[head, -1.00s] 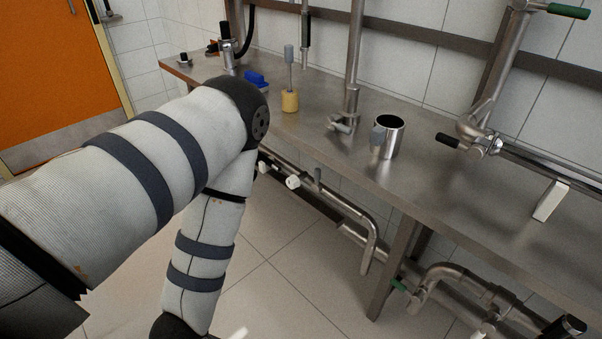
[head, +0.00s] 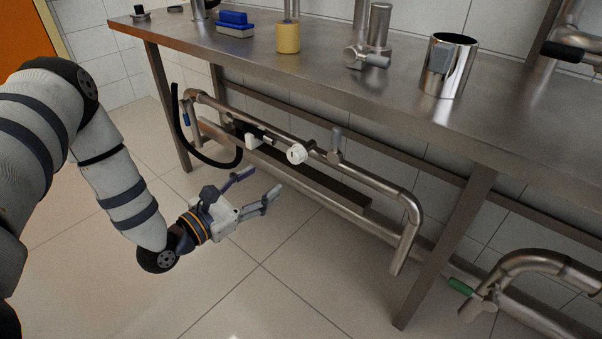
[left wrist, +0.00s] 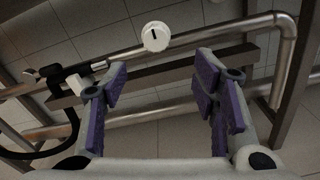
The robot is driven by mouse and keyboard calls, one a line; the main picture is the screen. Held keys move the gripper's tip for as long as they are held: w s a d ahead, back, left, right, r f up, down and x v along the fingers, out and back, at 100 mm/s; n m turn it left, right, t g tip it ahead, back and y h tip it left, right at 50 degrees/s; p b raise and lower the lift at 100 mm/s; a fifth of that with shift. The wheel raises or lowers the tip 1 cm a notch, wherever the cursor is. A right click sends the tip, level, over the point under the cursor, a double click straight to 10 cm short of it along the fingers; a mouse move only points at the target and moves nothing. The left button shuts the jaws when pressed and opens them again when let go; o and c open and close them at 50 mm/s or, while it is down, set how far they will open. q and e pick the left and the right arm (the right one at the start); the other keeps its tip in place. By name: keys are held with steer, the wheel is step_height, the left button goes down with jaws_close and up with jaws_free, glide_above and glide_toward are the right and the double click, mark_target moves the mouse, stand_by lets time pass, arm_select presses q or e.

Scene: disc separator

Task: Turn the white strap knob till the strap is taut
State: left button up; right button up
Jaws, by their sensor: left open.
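The white strap knob (head: 297,154) is a round white cap on the pipe under the steel table. In the left wrist view the knob (left wrist: 155,36) shows face-on with a dark slot, above and beyond the space between my fingers. My left gripper (head: 262,188) is open and empty, in front of and below the knob, apart from it. In the left wrist view its purple-padded fingers (left wrist: 165,92) are spread wide. A dark strap-like piece with a white block (head: 252,141) sits on the pipe left of the knob. I cannot tell whether the strap is taut. My right gripper is not in view.
The steel table (head: 330,70) stands above the pipe (head: 370,178). A grey valve handle (head: 336,145) rises right of the knob. A black hose (head: 205,160) hangs at left. A table leg (head: 440,250) stands at right. The floor in front is clear.

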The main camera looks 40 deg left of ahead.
mark_target(292, 157)
arm_select(q)
steer(key=shift+n, duration=0.3)
steer(key=w, duration=0.4)
steer(key=w+b, duration=0.1)
steer(key=w, duration=0.3)
steer(key=w+b, duration=0.1)
steer(key=w, duration=0.3)
steer(key=shift+w+d+r, duration=0.1)
steer(key=shift+d+r, duration=0.2)
steer(key=shift+r, duration=0.05)
steer(key=c, duration=1.2)
